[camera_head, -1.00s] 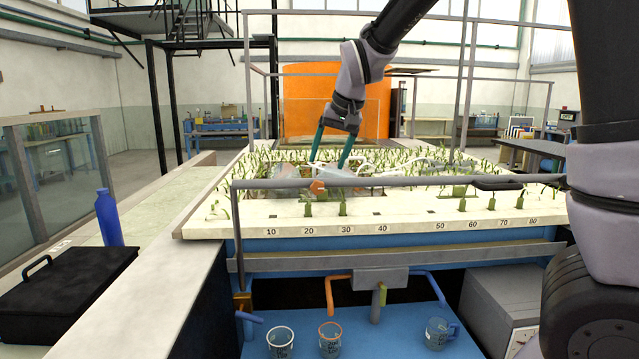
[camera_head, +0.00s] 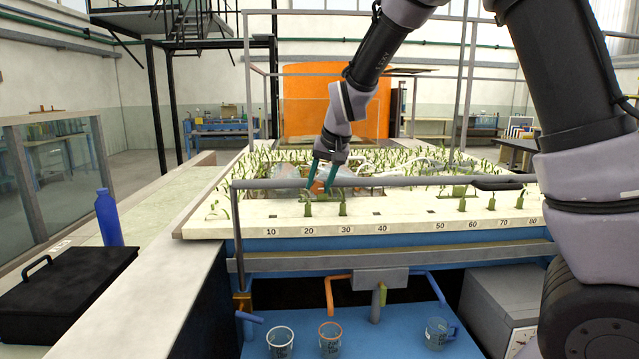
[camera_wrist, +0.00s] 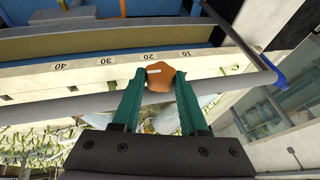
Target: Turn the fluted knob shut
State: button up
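The orange fluted knob (camera_wrist: 162,78) shows in the wrist view between my two green fingers, with a short pale mark on its face. In the head view the knob (camera_head: 317,187) is small and partly hidden by the fingers, at the pipe rail above the bed's front edge. My gripper (camera_head: 318,190) points down at the knob; in the wrist view my gripper (camera_wrist: 160,74) has its fingers spread, one on each side of it. Whether the fingertips touch the knob, I cannot tell.
A grey pipe rail (camera_head: 400,182) runs along the front of the planted bed (camera_head: 400,225), which carries numbers and several green shoots. Beakers (camera_head: 330,338) stand on the blue shelf below. A blue bottle (camera_head: 108,218) and black case (camera_head: 62,292) are at left.

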grip_shut()
jog(key=shift+a+h, duration=0.1)
jog(key=shift+h, duration=0.2)
jog(key=shift+a+n+h, duration=0.25)
jog(key=shift+n+h, duration=0.15)
jog(key=shift+h, duration=0.8)
jog(key=h, duration=0.3)
jog(key=n+t+h, duration=0.1)
jog(key=h, duration=0.1)
jog(key=shift+s+a+f, duration=0.1)
jog(key=shift+a+f, duration=0.05)
jog(key=shift+a, duration=0.2)
jog(key=h, duration=0.2)
jog(key=n+t+h, duration=0.1)
jog(key=h, duration=0.1)
jog(key=shift+a+f, duration=0.2)
jog(key=shift+a, duration=0.05)
jog(key=h, duration=0.1)
jog(key=t+h, duration=0.1)
jog(key=h, duration=0.1)
jog(key=n+h, duration=0.1)
jog(key=shift+a+f, duration=0.1)
jog(key=shift+f, duration=0.2)
jog(key=shift+h, duration=0.4)
